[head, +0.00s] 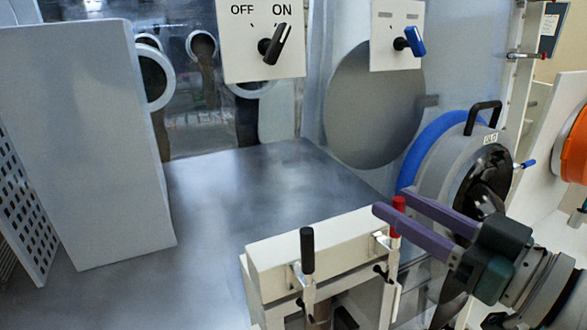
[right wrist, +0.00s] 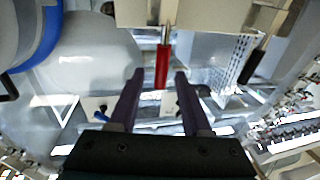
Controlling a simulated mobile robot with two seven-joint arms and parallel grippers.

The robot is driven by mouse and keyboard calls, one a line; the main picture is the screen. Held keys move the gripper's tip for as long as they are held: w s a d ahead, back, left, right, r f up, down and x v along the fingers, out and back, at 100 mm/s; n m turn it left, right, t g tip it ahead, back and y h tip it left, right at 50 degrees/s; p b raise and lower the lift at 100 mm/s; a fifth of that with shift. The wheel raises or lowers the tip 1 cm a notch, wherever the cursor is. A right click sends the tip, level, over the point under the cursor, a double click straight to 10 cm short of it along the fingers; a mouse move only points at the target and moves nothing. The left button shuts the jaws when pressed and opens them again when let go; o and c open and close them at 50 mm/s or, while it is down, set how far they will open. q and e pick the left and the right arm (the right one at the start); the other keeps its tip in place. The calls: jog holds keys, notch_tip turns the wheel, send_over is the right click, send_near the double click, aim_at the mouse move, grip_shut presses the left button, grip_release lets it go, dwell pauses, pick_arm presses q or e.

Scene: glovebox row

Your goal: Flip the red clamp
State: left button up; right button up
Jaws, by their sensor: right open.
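The red clamp (head: 399,203) has an upright red handle and a metal base on the right part of a cream block. One purple finger crosses in front of its handle in the head view. My right gripper (head: 391,200) reaches in from the right with its two purple fingers apart at the handle. In the right wrist view the red handle (right wrist: 162,66) lies between the fingertips of the open gripper (right wrist: 160,76), with gaps on both sides. I cannot tell whether it touches a finger. My left gripper is not in view.
A black-handled clamp (head: 307,252) stands upright on the block's (head: 345,238) left part. A grey round port (head: 440,170) with a black handle and blue ring is close behind my right gripper. A white panel (head: 85,130) stands left. The grey floor (head: 240,195) between is clear.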

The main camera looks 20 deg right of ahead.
jog(key=shift+x, duration=2.2)
grip_shut()
